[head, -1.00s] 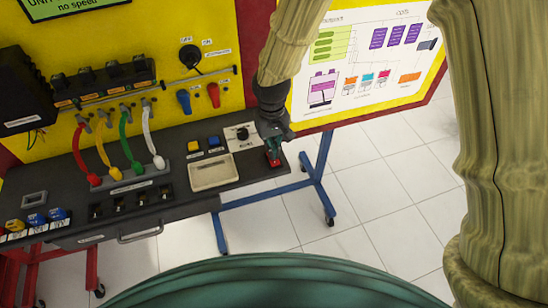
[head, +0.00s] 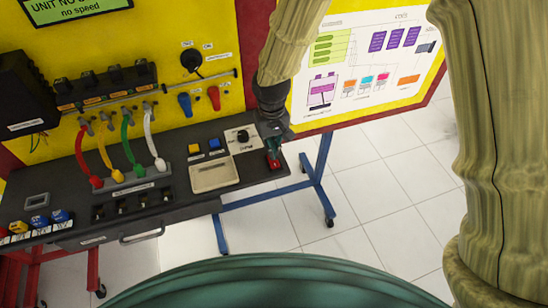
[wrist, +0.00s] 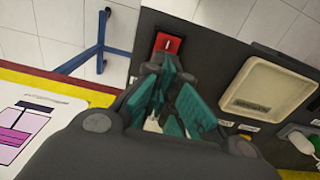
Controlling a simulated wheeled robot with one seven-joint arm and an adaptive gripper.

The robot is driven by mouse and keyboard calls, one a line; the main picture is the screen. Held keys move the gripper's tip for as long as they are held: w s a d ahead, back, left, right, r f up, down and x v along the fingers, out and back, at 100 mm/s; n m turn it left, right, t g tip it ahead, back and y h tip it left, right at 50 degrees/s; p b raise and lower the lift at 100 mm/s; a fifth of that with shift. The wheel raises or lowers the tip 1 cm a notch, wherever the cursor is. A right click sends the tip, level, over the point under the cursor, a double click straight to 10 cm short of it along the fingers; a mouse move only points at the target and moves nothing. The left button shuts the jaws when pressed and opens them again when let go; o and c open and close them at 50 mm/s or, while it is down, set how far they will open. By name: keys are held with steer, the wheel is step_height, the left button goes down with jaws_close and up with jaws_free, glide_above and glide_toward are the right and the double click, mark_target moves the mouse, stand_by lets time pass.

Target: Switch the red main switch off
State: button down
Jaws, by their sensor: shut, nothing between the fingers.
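The red main switch (wrist: 167,44) sits on a red plate at the corner of the dark console. It shows just past my fingertips in the wrist view. My gripper (wrist: 170,68) has teal fingers, is shut and empty, and points toward the switch. In the head view the red switch (head: 274,163) is at the console's right end, directly below my gripper (head: 272,142), which partly covers it. I cannot tell whether the fingers touch the switch, nor which position the switch is in.
A beige tray (head: 214,177) and a black rotary knob (head: 242,137) lie left of the switch on the console (head: 190,208). A yellow diagram board (head: 370,65) stands behind and to the right. Blue stand legs (head: 318,180) are below. White floor is open on the right.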

steer(key=shift+r+p, duration=1.95)
steer(key=shift+r, duration=0.7)
